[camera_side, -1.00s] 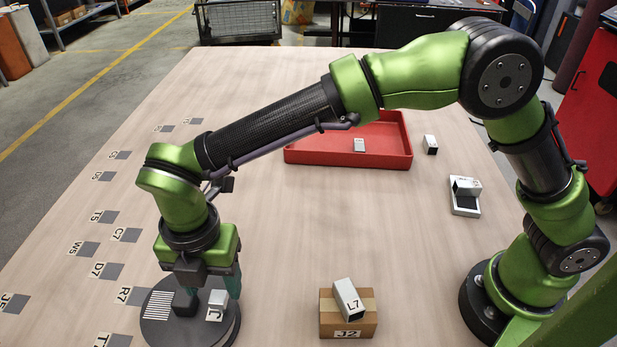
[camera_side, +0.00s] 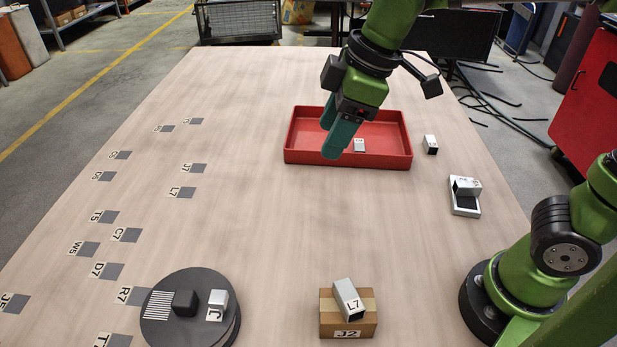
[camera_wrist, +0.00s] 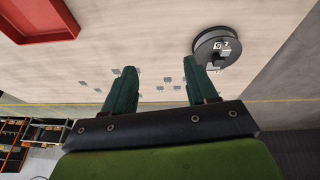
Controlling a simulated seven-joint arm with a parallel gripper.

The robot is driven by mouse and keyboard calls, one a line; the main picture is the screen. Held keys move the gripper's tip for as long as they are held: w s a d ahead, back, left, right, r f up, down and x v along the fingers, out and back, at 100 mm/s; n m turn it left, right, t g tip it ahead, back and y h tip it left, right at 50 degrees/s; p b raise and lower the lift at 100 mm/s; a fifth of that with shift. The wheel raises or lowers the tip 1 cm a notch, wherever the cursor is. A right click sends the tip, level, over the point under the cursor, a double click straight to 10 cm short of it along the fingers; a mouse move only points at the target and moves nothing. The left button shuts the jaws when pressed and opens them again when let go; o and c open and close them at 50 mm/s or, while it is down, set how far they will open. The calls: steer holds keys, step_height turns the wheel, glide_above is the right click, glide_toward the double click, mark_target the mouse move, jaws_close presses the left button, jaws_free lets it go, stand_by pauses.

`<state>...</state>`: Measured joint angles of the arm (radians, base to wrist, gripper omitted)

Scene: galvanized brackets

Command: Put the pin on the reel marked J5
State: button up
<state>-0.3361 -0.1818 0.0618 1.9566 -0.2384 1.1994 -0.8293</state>
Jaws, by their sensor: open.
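My gripper (camera_side: 332,137), with teal fingers, is open and empty in the side view, raised near the front left of the red tray. Its two fingers stand apart in the wrist view (camera_wrist: 159,80). A dark round turntable (camera_side: 183,335) at the front left carries a black block (camera_side: 186,303), a small silver bracket (camera_side: 218,299) with a partly readable label, and a striped patch. It also shows at the upper right of the wrist view (camera_wrist: 203,55). I cannot make out a clear pin or a reel marked J5. A grey square at the far left (camera_side: 16,304) has a label that looks like J5.
The red tray (camera_side: 300,155) holds a small silver piece (camera_side: 359,145). A silver piece marked L7 (camera_side: 345,292) lies on a cardboard box marked J2 (camera_side: 334,327). Labelled grey squares line the left; the table's middle is clear.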

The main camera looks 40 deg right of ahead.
steer(key=s+d+f+m+t, duration=0.3)
steer(key=s+d+m, duration=0.5)
steer(key=d+m, duration=0.3)
steer(key=m, duration=0.3)
steer(key=shift+d+t, duration=0.4)
steer(key=shift+r, duration=0.1)
